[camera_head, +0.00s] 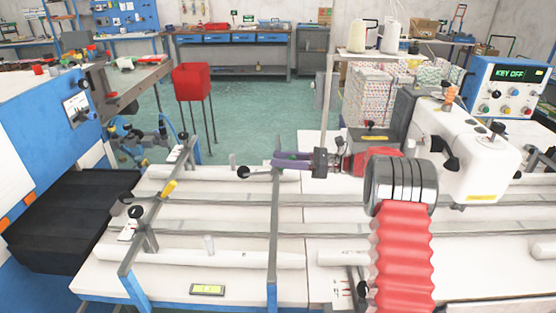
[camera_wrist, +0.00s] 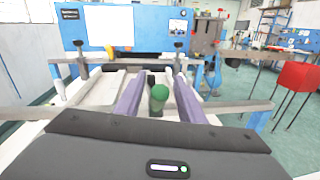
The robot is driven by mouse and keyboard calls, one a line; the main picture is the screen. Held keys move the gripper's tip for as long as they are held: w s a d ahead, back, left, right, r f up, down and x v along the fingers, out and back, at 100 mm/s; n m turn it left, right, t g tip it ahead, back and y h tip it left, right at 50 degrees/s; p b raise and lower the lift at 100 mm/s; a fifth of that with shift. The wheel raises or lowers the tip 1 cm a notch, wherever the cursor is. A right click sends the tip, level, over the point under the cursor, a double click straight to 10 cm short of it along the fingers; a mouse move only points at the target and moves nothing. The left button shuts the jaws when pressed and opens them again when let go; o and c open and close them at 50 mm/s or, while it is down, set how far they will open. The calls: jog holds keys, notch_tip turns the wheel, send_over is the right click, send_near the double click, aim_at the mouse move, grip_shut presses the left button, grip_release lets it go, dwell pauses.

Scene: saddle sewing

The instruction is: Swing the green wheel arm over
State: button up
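In the wrist view a round green knob (camera_wrist: 159,93) on a short dark stem shows between the two purple fingers of my gripper (camera_wrist: 157,78). I take it for part of the green wheel arm; the rest of that arm I cannot make out. The fingers are apart, with a gap on both sides of the knob. How far below the fingers it sits I cannot tell. In the head view my gripper (camera_head: 274,160) reaches left, level above the white table, near a cross rail. I see no green knob there; a black ball (camera_head: 243,172) on a rod lies by the fingertips.
Metal rails (camera_head: 273,235) cross the white table (camera_head: 230,282), with long white rollers (camera_head: 215,258) between them. A blue machine (camera_head: 35,125) stands at left, a white sewing machine (camera_head: 465,150) at right. A red bin (camera_head: 192,82) on legs stands behind.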

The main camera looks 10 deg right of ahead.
jog(key=shift+w+a, duration=0.15)
jog(key=shift+a, duration=0.4)
jog(key=shift+c, duration=0.6)
grip_shut()
